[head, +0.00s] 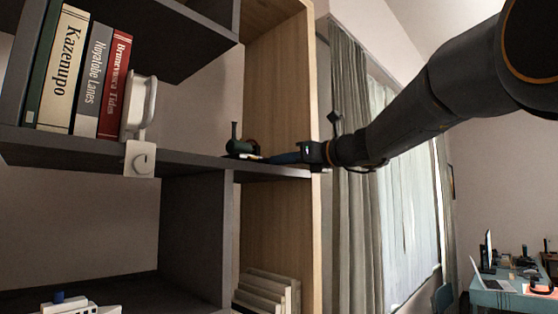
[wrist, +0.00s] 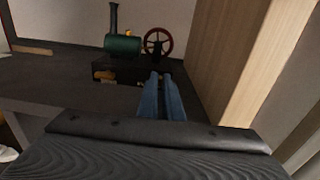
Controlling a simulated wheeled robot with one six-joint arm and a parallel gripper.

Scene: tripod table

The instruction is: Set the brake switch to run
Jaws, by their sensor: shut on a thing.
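A toy steam engine (wrist: 122,46) stands on the dark shelf, with a green boiler, a black chimney, a red flywheel (wrist: 158,42) and a dark base (wrist: 118,70). It also shows small in the head view (head: 238,147). My gripper (wrist: 161,76) has its blue fingers close together at the right part of the engine's base, just below the flywheel. In the head view my gripper (head: 266,159) reaches in from the right along the shelf. The fingers are shut on a small part, apparently the brake switch, which they hide. Its setting cannot be read.
A wooden side panel (wrist: 235,60) stands close to the right of my fingers. Books (head: 82,70) and a white object (head: 143,105) stand further left on the shelf. A white box with a round dial (head: 140,159) sits at the shelf's front edge.

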